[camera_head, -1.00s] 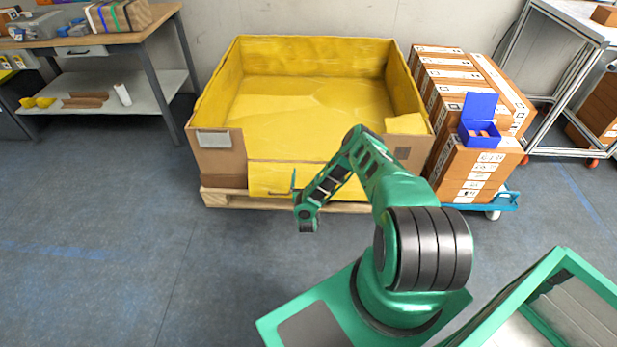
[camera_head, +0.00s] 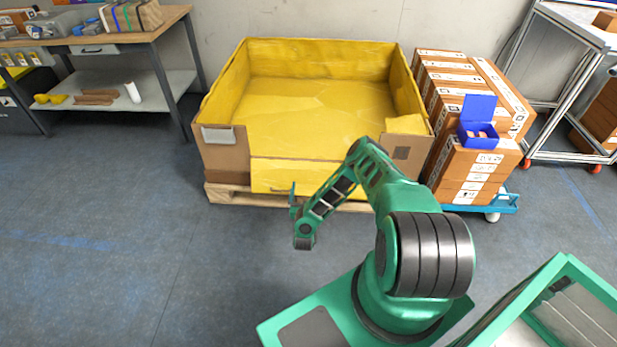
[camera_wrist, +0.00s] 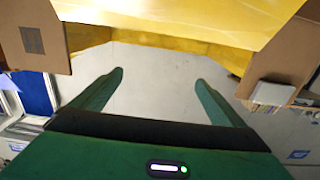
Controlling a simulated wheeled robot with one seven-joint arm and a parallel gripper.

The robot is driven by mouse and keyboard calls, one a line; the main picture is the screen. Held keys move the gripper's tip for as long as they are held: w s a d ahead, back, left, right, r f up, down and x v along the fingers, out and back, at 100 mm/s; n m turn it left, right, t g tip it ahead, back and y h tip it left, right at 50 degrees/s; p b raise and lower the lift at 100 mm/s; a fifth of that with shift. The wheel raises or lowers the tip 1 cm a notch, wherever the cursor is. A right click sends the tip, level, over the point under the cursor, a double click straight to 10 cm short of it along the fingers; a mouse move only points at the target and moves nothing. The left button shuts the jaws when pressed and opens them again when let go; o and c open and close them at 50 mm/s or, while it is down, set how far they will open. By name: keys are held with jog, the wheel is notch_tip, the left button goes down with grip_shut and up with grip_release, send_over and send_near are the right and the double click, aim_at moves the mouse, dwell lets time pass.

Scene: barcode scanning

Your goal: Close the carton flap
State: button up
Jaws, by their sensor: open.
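The yellow-lined carton (camera_head: 318,120) stands on a wooden pallet, open at the top. Its front flap (camera_head: 275,176) is folded outward and hangs down between two brown front corners, yellow face showing. My gripper (camera_head: 293,188) is in front of the flap's left half in the head view; whether it touches cannot be told there. In the wrist view my gripper (camera_wrist: 159,78) is open, with nothing between its two green fingers. A yellow surface, seemingly the flap (camera_wrist: 180,18), crosses the top of that view, and the brown corners are on both sides.
A blue trolley with stacked brown boxes (camera_head: 470,165) and an open blue box (camera_head: 479,120) stands close to the carton's right. A workbench (camera_head: 150,35) is at the upper left. The pallet (camera_head: 228,198) juts out below. Floor at left is clear.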

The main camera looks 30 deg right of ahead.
jog(key=shift+s+a, duration=0.15)
jog(key=shift+s, duration=0.15)
